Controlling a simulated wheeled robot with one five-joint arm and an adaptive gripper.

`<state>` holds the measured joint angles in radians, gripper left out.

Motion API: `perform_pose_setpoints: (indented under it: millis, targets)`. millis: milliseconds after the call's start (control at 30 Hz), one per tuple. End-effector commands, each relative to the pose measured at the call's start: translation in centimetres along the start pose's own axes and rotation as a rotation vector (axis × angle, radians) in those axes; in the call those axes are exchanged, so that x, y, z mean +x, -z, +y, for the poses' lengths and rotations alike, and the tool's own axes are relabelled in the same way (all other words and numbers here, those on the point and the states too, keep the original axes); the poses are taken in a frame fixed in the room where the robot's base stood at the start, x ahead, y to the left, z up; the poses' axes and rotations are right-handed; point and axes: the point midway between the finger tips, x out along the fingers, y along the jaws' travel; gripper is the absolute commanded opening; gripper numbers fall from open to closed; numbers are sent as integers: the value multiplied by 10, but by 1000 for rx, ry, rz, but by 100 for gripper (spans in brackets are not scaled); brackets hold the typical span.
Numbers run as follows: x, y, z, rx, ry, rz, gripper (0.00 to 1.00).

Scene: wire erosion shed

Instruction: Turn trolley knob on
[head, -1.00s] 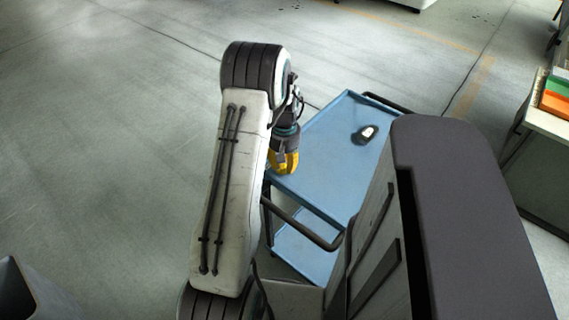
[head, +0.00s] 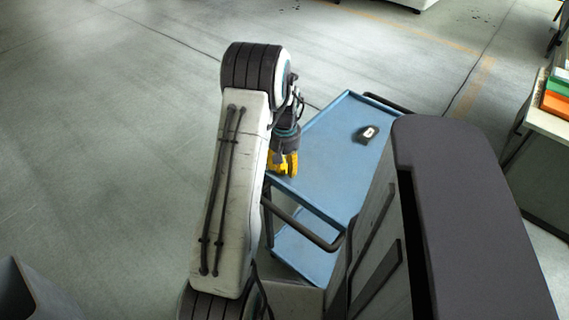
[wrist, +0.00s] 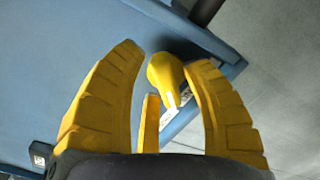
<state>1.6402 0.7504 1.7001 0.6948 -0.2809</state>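The blue trolley (head: 325,160) stands right of my arm in the head view. In the wrist view a yellow knob (wrist: 165,72) with a white pointer mark sits near the trolley's edge (wrist: 190,30). My gripper (head: 284,172) has yellow fingers and hangs over the trolley's near left corner in the head view, where it hides the knob. In the wrist view my gripper (wrist: 165,65) is open, with the knob between its spread fingers. The right finger is close to the knob; I cannot tell if they touch. The left finger is clearly apart from it.
A small black device (head: 368,134) with a white part lies on the trolley's top. A table (head: 545,120) with coloured items is at the far right. The floor on the left is mostly clear.

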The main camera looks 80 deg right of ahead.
Motion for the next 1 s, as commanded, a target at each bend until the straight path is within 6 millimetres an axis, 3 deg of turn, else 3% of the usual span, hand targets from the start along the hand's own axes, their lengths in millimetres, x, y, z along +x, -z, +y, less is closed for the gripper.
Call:
perform_pose_setpoints:
  millis: [100,467,1000]
  targets:
    - [-1,1,0,-1,-1,2,53]
    - [-8,2,0,-1,-2,6,53]
    - [-92,1,0,-1,-2,6,53]
